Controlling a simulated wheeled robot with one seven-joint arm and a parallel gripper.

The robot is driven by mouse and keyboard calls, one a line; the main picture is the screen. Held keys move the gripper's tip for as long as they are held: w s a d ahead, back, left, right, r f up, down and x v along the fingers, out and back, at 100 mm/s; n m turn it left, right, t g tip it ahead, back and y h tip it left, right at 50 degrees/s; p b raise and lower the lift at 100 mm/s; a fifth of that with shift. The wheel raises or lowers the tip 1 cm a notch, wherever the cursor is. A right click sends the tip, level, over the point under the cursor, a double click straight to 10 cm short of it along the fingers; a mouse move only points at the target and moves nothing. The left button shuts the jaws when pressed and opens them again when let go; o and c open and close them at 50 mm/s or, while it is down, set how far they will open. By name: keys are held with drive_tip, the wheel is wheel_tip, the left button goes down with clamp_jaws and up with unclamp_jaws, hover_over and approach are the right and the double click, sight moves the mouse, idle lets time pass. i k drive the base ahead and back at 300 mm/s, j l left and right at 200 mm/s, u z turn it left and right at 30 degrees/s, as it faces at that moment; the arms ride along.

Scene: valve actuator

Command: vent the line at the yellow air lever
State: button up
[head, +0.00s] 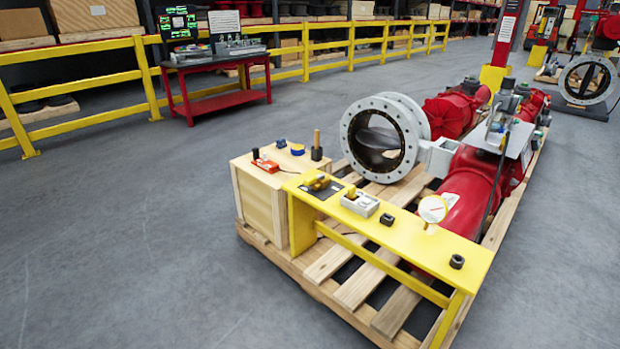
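A yellow bench (385,223) stands on a wooden pallet in the middle right of the head view. Near its left end a small yellow fitting (318,182) sits on a dark plate. Beside it is a light grey block (360,203) with a yellowish part on top. Either could carry the yellow air lever; at this size I cannot tell which, nor its position. A round white gauge (433,208) stands farther right on the bench. Behind the bench is a red valve actuator (470,190) with a grey flanged butterfly valve (380,138). My gripper is not in view.
A wooden crate (262,205) with small tools on top adjoins the bench's left end. The pallet (330,262) sticks out in front of the bench. A red workbench (215,90) and yellow railing (90,60) stand behind. The grey floor at left is clear.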

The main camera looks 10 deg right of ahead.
sight(313, 178)
drive_tip(key=i+j, duration=0.35)
drive_tip(key=i, duration=0.2)
drive_tip(key=i+j, duration=0.35)
drive_tip(key=i, duration=0.25)
drive_tip(key=i+j, duration=0.35)
drive_tip(key=i, duration=0.2)
drive_tip(key=i+j, duration=0.35)
drive_tip(key=i, duration=0.25)
drive_tip(key=l+z, duration=0.05)
